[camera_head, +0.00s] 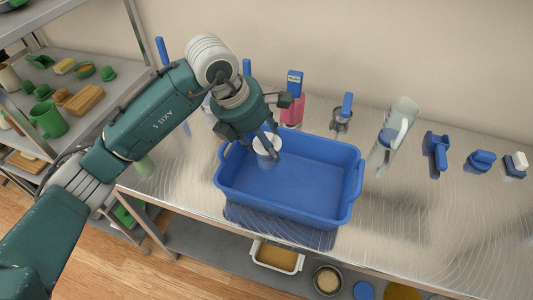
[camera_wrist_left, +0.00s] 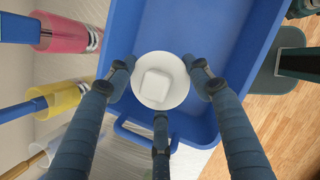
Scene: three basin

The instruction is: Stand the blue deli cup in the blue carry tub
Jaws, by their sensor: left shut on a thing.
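The blue carry tub (camera_head: 330,180) stands on the steel counter, and its blue floor and wall fill much of the left wrist view (camera_wrist_left: 225,35). My left gripper (camera_head: 264,145) is over the tub's left end, pointing down, shut on a deli cup (camera_head: 267,144). The cup looks whitish rather than blue and seems upright. In the left wrist view the round cup (camera_wrist_left: 160,98) sits between the fingers (camera_wrist_left: 160,90), with a pale square shape in its middle. I cannot tell whether its base touches the tub floor. My right gripper is not in view.
Behind the tub stand a pink bottle (camera_head: 292,110) and a blue-handled tool in a metal holder (camera_head: 342,120). A clear pitcher (camera_head: 395,130) and several blue items (camera_head: 436,150) are to the right. A shelf with green items (camera_head: 48,120) is at left.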

